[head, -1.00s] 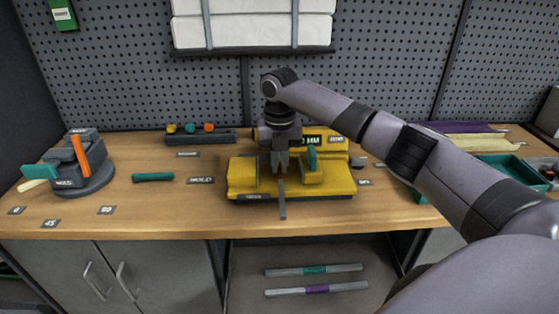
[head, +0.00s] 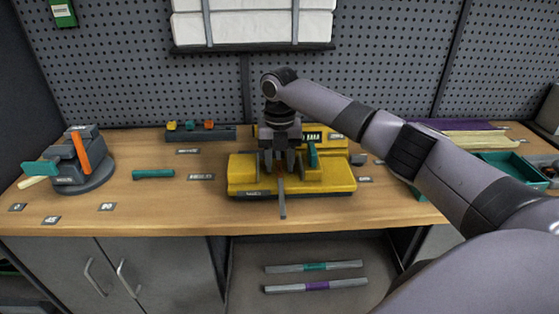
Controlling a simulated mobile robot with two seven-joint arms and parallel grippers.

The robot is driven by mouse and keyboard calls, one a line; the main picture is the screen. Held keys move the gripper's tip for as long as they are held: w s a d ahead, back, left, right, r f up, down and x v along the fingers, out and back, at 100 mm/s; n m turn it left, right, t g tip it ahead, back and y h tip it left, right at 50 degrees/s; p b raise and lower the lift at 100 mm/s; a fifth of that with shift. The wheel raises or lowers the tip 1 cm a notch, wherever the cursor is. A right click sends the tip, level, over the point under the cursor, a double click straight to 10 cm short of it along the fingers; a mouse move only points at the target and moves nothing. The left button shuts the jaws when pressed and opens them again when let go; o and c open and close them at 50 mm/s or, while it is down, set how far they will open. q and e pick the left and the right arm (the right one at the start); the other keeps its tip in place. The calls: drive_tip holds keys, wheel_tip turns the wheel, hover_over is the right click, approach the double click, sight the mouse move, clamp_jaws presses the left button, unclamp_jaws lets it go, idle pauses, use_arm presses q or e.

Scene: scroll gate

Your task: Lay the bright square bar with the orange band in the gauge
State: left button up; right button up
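The yellow gauge (head: 336,180) sits in the middle of the bench, with a teal lever (head: 313,155) and a display at its back. A thin grey bar (head: 282,207) lies across it, its near end sticking out past the front edge. The bar's far part is hidden by the gripper. My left gripper is not in view.
A dark fixture with an orange lever (head: 81,150) stands at left. A teal piece (head: 153,174) lies between it and the gauge. A rack (head: 201,134) with coloured knobs is behind. Teal-banded (head: 315,267) and purple-banded (head: 317,286) bars lie on the lower shelf. A teal tray (head: 515,166) is at right.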

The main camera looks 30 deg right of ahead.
wheel_tip(320, 180, up, 7)
drive_tip(key=shift+r+b, duration=0.1)
drive_tip(key=shift+b, duration=0.25)
idle(0.7)
